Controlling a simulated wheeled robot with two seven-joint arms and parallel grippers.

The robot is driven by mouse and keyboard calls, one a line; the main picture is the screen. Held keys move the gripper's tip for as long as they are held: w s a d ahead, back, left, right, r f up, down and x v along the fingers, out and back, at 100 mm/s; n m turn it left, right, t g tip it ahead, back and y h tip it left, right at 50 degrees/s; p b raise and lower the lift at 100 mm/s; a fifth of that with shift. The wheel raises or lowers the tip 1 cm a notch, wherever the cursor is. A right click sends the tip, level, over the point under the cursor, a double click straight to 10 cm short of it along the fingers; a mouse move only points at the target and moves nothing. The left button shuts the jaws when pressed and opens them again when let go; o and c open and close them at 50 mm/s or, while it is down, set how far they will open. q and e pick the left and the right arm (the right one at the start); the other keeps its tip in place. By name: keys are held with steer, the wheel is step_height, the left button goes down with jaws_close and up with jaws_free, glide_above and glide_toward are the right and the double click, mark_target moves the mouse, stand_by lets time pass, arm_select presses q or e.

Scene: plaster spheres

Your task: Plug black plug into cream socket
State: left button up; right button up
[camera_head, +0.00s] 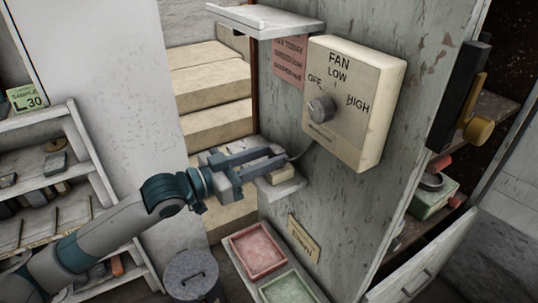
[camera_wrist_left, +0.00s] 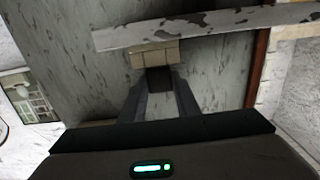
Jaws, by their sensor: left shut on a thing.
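My left gripper (camera_head: 277,157) reaches in from the left, over a small ledge (camera_head: 287,190) on the grey panel. Its fingers are shut on the black plug (camera_wrist_left: 159,78), which shows as a dark block between the fingertips in the wrist view. The cream socket (camera_wrist_left: 154,57) lies just beyond the plug there, and the two look in line. They appear to meet, but I cannot tell whether the plug is inside. In the head view a cream block (camera_head: 282,179), likely the socket, shows by the ledge below the fingers. The fingers hide the plug there. My right gripper is not in view.
A white shelf (camera_head: 264,20) juts out above. A red tray (camera_head: 257,250) and a green tray (camera_head: 289,289) are below.

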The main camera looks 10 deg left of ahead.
arm_select(q)
steer(key=shift+f, duration=0.3)
steer(key=o, duration=1.1)
steer(key=shift+r, duration=0.1)
steer(key=shift+r+p, duration=0.55)
steer(key=shift+r, duration=0.05)
steer(key=shift+r+p, duration=1.35)
